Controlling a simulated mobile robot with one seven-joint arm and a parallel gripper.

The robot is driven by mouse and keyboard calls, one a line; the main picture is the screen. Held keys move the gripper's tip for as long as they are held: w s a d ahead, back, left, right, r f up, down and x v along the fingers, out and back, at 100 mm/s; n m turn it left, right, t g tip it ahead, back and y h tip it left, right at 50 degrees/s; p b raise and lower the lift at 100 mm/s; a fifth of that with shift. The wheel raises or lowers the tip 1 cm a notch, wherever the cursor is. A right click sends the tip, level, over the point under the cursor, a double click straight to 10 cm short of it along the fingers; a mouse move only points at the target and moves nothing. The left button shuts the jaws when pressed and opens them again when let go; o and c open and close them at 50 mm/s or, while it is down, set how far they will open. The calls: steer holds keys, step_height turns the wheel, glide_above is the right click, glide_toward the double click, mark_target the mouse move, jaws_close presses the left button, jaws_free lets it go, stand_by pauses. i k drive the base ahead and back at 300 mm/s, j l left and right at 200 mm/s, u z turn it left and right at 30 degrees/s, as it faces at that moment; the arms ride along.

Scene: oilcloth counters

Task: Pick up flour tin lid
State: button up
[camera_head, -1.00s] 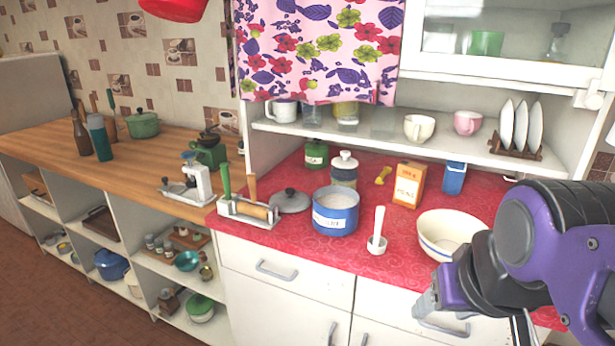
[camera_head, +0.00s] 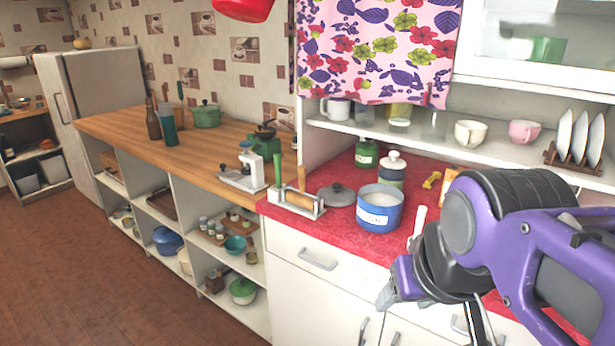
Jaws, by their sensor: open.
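The flour tin lid, a grey round lid with a dark knob (camera_head: 337,195), lies on the red oilcloth counter (camera_head: 336,230). It is just left of the open blue tin (camera_head: 380,208), which has a white label too small to read with certainty and pale contents. My gripper (camera_head: 386,294) is at the lower right, in front of the counter's front edge and apart from the lid. It is open, seen mostly from the side, and nothing shows in it.
A utensil rack (camera_head: 297,203) with a rolling pin stands left of the lid. A white-lidded jar (camera_head: 392,168) and a green canister (camera_head: 366,153) stand behind. A shelf (camera_head: 405,130) with cups overhangs the counter's back. My arm hides the right side.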

mark_target(336, 195)
steer(key=i+j+z, duration=0.1)
steer(key=z, duration=0.55)
steer(key=i+j+z, duration=0.1)
steer(key=j+z, duration=0.35)
steer(key=j, duration=0.4)
steer(key=j+z, duration=0.15)
steer(key=j, duration=0.65)
